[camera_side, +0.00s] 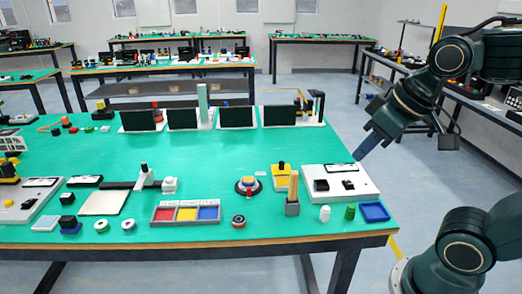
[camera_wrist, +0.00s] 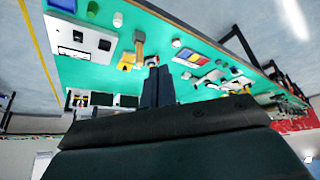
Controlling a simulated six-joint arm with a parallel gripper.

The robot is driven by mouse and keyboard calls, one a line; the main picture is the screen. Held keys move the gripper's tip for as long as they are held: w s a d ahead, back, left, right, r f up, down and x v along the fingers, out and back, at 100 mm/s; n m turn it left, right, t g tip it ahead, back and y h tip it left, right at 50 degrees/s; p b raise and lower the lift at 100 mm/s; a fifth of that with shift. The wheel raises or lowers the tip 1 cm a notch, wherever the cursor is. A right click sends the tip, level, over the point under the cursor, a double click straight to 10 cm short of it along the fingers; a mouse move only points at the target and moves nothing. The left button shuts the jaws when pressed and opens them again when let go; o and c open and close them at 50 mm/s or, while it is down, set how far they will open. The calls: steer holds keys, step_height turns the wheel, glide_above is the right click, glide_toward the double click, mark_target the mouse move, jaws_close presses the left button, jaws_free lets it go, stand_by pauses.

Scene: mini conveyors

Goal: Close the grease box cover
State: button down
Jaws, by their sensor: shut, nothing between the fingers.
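My gripper (camera_side: 358,157) is shut and empty, pointing down and left near the back right corner of a white box (camera_side: 372,190) with black parts on top. In the wrist view the shut fingers (camera_wrist: 158,72) reach over the green table, and the white box (camera_wrist: 62,33) is at upper left.
A wooden-handled brush (camera_side: 293,190), a white cylinder (camera_side: 324,213), a green cylinder (camera_side: 350,212) and a blue tray (camera_side: 375,212) lie near the front right edge. A tray with red, yellow and blue compartments (camera_side: 187,224) is further left. Dark panels (camera_side: 236,116) line the back. The green table (camera_side: 230,150) has clear middle space.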

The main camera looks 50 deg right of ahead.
steer(key=w+d+r+m, duration=0.15)
steer(key=w+d, duration=0.25)
steer(key=w, duration=0.8)
steer(key=m+g+h, duration=0.1)
steer(key=m+g, duration=0.1)
steer(key=m, duration=0.1)
glide_above(282, 166)
steer(key=w+d, duration=0.2)
steer(key=w, duration=0.1)
step_height(282, 166, down, 20)
steer(key=shift+a+f, duration=0.1)
steer(key=shift+f, duration=0.1)
steer(key=x, duration=1)
steer(key=shift+s+a, duration=0.3)
steer(key=shift+s, duration=0.6)
steer(key=shift+s+a, duration=0.3)
steer(key=shift+s, duration=0.65)
